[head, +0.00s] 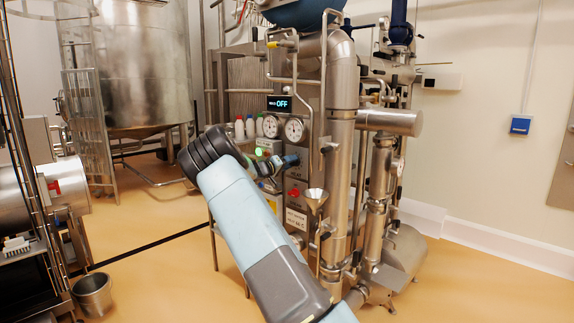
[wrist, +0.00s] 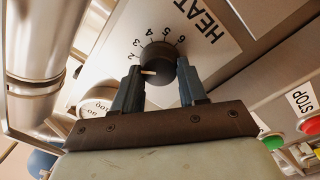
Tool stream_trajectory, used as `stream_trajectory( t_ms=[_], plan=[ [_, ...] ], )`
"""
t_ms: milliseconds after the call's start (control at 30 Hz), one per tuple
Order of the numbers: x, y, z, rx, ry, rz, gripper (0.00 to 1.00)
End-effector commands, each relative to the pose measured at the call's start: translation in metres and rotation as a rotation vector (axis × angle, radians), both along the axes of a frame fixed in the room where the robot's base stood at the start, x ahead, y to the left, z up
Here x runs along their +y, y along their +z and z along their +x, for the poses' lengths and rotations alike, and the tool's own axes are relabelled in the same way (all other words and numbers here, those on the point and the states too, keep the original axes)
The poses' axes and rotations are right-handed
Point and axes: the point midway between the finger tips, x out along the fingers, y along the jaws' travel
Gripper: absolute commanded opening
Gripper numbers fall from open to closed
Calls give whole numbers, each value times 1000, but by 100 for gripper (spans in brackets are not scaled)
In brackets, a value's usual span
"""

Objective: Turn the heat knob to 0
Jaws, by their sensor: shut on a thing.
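The black round heat knob (wrist: 160,58) sits on a grey panel marked HEAT, with a dial of numbers; 2 to 6 are readable. Its white pointer line points left, just below the 2. The lower dial marks are hidden by my left finger. My gripper (wrist: 160,78) is shut on the knob, with one dark finger on each side of it. In the head view my gripper (head: 284,163) reaches the front of the machine, and the knob is hidden there.
A display (head: 283,104) reads OFF above two round gauges (head: 294,129). A red button (head: 294,192) lies just below my gripper. In the wrist view a red STOP button (wrist: 311,124) is at right.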

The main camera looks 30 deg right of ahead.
Motion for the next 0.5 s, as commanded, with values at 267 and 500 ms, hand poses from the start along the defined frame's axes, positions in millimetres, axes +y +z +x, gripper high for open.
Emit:
stream_trajectory(
  t_ms=[267, 500],
  plan=[
    [-4, -1, -2, 245, -8, -91, 12],
    [-4, -3, -2, 460, -5, -167, 12]
  ],
)
